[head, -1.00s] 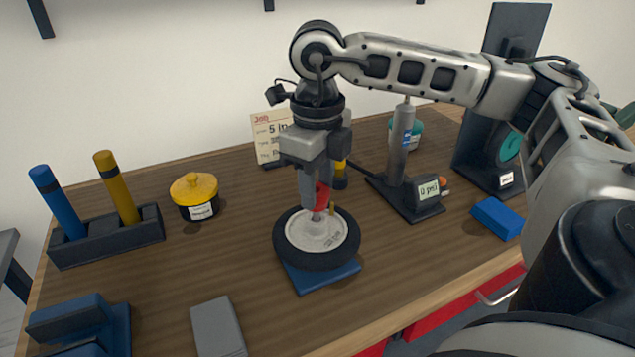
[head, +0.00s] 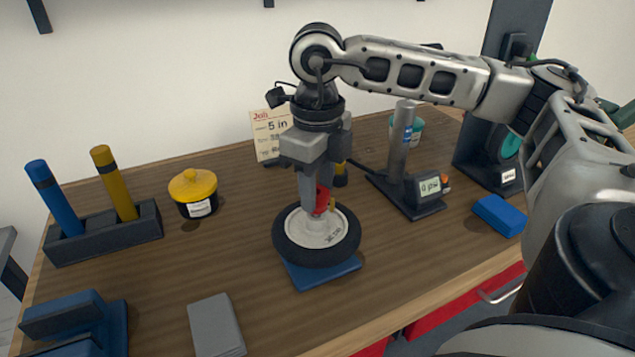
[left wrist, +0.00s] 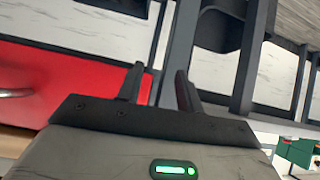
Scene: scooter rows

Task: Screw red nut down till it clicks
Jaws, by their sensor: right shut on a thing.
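The red nut (head: 322,200) is between the fingers of my right gripper (head: 317,203), which points straight down and is shut on it. The nut is at the middle of a small wheel (head: 300,233) with a black tyre and a pale hub. The fingers hide much of the nut and its thread. The wheel lies flat on a blue base (head: 325,275). My left gripper (left wrist: 157,88) shows in the left wrist view, with its two fingers apart and nothing between them, away from the wheel.
A pump with a gauge (head: 425,195) stands right of the wheel. A yellow-lidded pot (head: 194,188), a rack with blue and yellow sticks (head: 105,237), a grey block (head: 215,326) and a blue block (head: 498,215) stand around. The wood left of the wheel is clear.

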